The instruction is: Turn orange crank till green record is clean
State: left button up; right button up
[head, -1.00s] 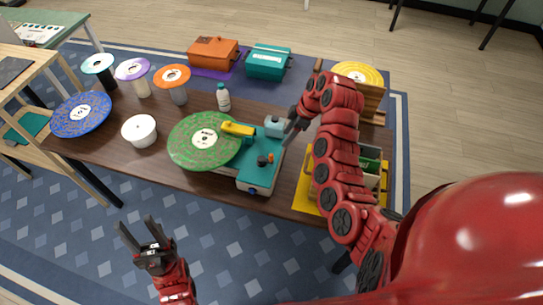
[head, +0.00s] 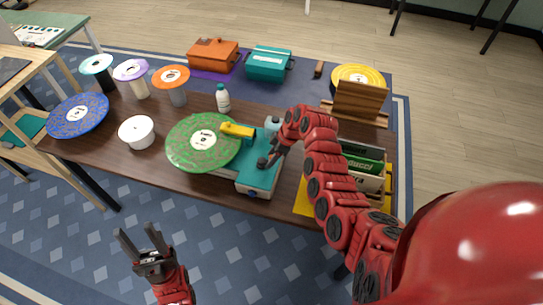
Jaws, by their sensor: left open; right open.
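The green record (head: 190,152) lies flat on the teal cleaning machine (head: 255,182), with light brownish specks over its surface. A yellow arm (head: 237,130) reaches over its right edge. My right gripper (head: 268,161) is open, with its fingers down at the machine's top near a dark knob. The orange crank is hidden behind these fingers, and I cannot tell whether they touch it. My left gripper (head: 139,238) is open and empty, in front of the table's near edge, away from the machine.
A white tub (head: 137,132), a white bottle (head: 223,99) and a blue record (head: 78,116) stand left and behind. Orange (head: 213,55) and teal (head: 268,64) boxes are at the back. A record crate (head: 369,165) and wooden stand (head: 360,100) are right, by my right arm.

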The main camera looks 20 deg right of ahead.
grip_shut()
